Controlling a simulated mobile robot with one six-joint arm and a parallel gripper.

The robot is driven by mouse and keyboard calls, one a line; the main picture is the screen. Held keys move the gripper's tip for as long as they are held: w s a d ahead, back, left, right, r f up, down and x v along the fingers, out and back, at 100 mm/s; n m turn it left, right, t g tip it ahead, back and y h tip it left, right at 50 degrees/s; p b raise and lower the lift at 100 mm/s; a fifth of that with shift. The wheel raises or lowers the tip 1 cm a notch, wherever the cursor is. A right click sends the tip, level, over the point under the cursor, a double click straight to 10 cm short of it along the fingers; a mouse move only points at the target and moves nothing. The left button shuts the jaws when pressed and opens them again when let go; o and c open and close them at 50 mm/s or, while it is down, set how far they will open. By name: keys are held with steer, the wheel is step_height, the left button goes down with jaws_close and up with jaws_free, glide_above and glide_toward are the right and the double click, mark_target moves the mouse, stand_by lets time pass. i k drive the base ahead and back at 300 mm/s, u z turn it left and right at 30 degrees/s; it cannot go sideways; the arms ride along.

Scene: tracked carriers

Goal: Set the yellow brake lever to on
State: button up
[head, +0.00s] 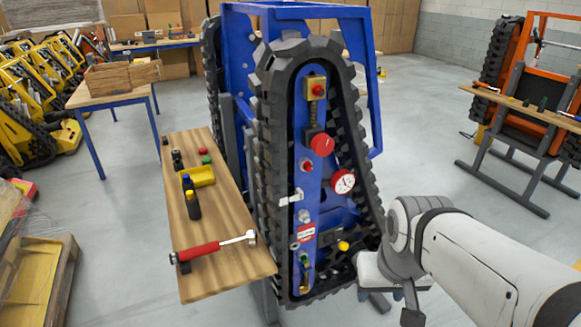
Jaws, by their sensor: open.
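A yellow knob (343,246), which looks like the end of the brake lever, is low on the blue panel (312,190) of the upright tracked carrier. Its shaft and any on/off marks are too small to read. My gripper (388,298) is open and empty, to the right of and below the knob, apart from it, near the lower right of the track. The fingers are partly hidden by my wrist.
The panel also carries red knobs (321,145), a dial (342,181) and a small green-topped fitting (304,257). A black track (272,170) surrounds it. A wooden bench (226,225) with a red-handled wrench (205,249) stands at left.

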mark_target(343, 246)
steer(key=u, duration=0.6)
steer(key=k, duration=1.3)
steer(key=z, duration=0.3)
steer(key=i, duration=1)
steer(key=z, duration=0.05)
